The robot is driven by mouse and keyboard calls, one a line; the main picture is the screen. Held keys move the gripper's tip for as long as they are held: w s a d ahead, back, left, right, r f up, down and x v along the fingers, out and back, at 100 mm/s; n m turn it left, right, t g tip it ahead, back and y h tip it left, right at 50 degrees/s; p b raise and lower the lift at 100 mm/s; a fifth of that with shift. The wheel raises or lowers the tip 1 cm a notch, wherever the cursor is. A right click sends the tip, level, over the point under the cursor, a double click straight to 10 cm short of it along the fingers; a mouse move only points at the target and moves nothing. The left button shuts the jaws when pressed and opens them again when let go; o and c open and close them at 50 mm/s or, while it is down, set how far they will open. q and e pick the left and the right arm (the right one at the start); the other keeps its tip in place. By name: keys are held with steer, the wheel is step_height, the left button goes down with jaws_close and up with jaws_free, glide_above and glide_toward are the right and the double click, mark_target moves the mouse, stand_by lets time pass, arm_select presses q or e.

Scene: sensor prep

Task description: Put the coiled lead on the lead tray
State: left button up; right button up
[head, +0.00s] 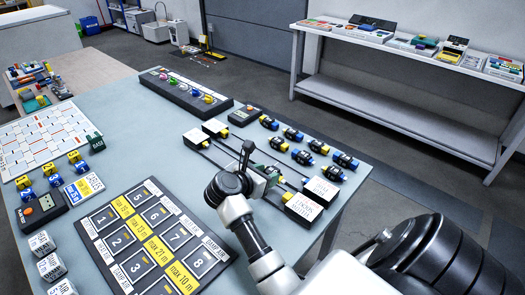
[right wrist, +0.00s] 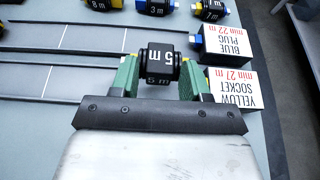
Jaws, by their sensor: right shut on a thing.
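My right gripper (head: 268,176) is over the table among the long dark rails. In the right wrist view its green fingers (right wrist: 158,72) are shut on a black coiled lead (right wrist: 158,66) marked "5 m", with yellow at its ends. In the head view my own wrist largely hides this lead. I cannot tell for sure which thing is the lead tray. The dark rails (right wrist: 75,80) run between white-labelled end blocks, among them "YELLOW SOCKET min 27 m" (right wrist: 232,88) and "BLUE PLUG min 22 m" (right wrist: 224,42). My left gripper is not in view.
Several other coiled leads, blue (head: 292,134) and yellow (head: 302,156), stand at the table's right. A numbered board (head: 150,245) with yellow "max" strips lies in front. A long dark strip with coloured knobs (head: 186,92) is at the back. A grey bench (head: 390,105) stands beyond.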

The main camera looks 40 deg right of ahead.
steer(key=shift+w+a+f, duration=0.15)
steer(key=shift+w+a, duration=0.1)
steer(key=shift+f, duration=0.3)
step_height(320, 180, down, 3)
steer(key=shift+f, duration=0.3)
steer(key=shift+a, duration=0.1)
steer(key=shift+f, duration=0.1)
steer(key=shift+f, duration=0.1)
steer(key=o, duration=1)
steer(key=shift+c, duration=0.2)
